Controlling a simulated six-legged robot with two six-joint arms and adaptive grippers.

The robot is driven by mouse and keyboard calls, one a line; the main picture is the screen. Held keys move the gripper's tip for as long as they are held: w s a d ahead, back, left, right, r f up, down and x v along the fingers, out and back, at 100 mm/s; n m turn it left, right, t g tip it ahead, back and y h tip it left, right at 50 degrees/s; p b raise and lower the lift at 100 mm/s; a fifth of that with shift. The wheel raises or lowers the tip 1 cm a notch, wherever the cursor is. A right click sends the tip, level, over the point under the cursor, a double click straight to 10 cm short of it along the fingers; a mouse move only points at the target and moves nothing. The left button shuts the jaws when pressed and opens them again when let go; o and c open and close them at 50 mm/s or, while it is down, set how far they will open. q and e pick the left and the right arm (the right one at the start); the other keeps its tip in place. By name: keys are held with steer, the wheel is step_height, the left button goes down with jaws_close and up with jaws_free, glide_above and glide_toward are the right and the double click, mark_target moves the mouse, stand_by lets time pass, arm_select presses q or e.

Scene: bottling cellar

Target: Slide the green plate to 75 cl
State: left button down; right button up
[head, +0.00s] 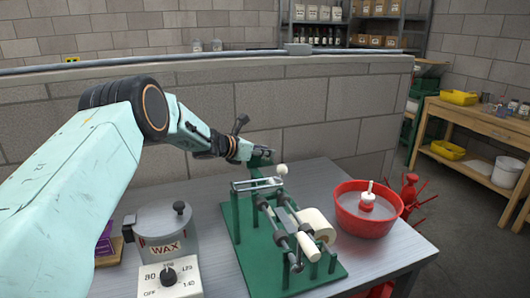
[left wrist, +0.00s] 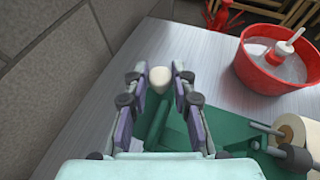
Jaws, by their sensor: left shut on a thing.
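A labelling machine with a green base (head: 242,249) stands on the grey table. A small upright green plate (head: 261,160) is at its far end, and a cream ball knob (head: 282,169) is close by it. My left gripper (head: 262,153) reaches it from the left and is shut on the green plate. In the left wrist view the fingers (left wrist: 172,90) stand on either side of a green strip (left wrist: 154,122), with the cream knob (left wrist: 185,77) at the fingertips. The fingers partly hide the plate, and no 75 cl mark is readable. My right gripper is not in view.
A red bowl (head: 345,214) of greyish liquid with a red-and-white brush (head: 368,198) stands right of the machine. A wax pot (head: 168,229) is at the front left. A paper roll (head: 318,226) sits on the machine. A block wall (head: 300,105) rises behind the table.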

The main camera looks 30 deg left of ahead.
arm_select(q)
steer(key=shift+a+r, duration=0.15)
steer(key=c, duration=1.6)
jaws_free()
steer(key=o, duration=0.5)
steer(key=shift+w+a+f, duration=0.1)
steer(key=shift+w+f, duration=0.1)
steer(key=shift+s+r, duration=0.15)
steer(key=shift+s, duration=0.05)
steer(key=v, duration=1.1)
steer(key=shift+s, duration=0.4)
steer(key=shift+a, duration=0.15)
